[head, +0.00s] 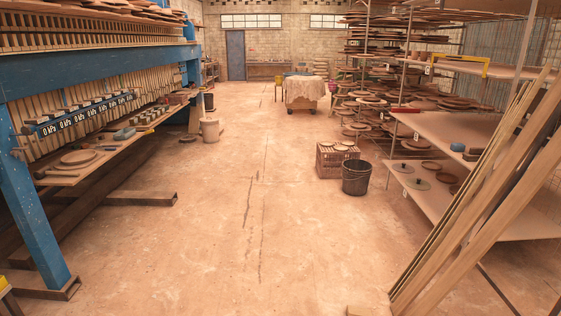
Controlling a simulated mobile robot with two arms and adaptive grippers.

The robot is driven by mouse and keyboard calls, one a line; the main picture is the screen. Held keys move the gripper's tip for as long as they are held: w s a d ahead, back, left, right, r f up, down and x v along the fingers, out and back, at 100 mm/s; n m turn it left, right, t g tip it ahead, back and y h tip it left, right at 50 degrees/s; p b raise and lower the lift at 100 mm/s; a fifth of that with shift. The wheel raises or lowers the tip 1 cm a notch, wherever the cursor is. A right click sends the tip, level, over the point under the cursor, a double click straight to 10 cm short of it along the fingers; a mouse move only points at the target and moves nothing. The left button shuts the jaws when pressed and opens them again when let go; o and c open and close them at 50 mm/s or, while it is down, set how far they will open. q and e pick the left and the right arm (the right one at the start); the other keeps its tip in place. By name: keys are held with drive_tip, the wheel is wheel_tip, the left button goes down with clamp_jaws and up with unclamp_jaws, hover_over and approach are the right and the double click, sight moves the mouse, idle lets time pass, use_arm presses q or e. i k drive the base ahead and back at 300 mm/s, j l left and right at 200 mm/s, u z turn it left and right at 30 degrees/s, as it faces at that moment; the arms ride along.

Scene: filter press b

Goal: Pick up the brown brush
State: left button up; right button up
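I cannot pick out the brown brush for certain; the small items on the benches and shelves are too small to tell apart. The wooden work ledge (62,180) of the blue-framed press on the left holds plates (78,158), a grey-blue block (124,134) and several small brownish items. The shelving on the right has a middle shelf (450,128) and a lower shelf (520,222) with round dishes and small pieces. Neither of my grippers shows in the head view.
Open floor (230,220) runs down the middle. A black bucket (356,178) and a brown crate (330,162) stand right of centre. Long planks (480,190) lean at the front right. A blue post (32,215) stands at left. A cloth-covered table (304,90) stands far back.

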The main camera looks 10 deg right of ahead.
sight(475, 153)
drive_tip(key=i+u, duration=0.1)
drive_tip(key=i, duration=1.2)
drive_tip(key=i+l+u, duration=0.15)
drive_tip(key=i, duration=1.2)
drive_tip(key=i+l+z, duration=0.25)
drive_tip(key=i, duration=1.05)
drive_tip(key=i+j+z, duration=0.2)
drive_tip(key=i, duration=1.1)
drive_tip(key=i+z, duration=0.1)
drive_tip(key=i, duration=0.55)
drive_tip(key=i+z, duration=0.1)
drive_tip(key=i, duration=0.55)
drive_tip(key=i+j+z, duration=0.15)
drive_tip(key=i, duration=0.5)
drive_tip(key=i+j+z, duration=0.1)
drive_tip(key=i, duration=0.55)
drive_tip(key=i+l+z, duration=0.1)
drive_tip(key=i+z, duration=0.25)
drive_tip(key=i, duration=0.3)
drive_tip(key=i+j+z, duration=0.1)
drive_tip(key=i+z, duration=0.25)
drive_tip(key=i, duration=0.3)
drive_tip(key=i+j+z, duration=0.35)
drive_tip(key=i, duration=0.25)
drive_tip(key=i+l, duration=0.05)
drive_tip(key=l, duration=0.05)
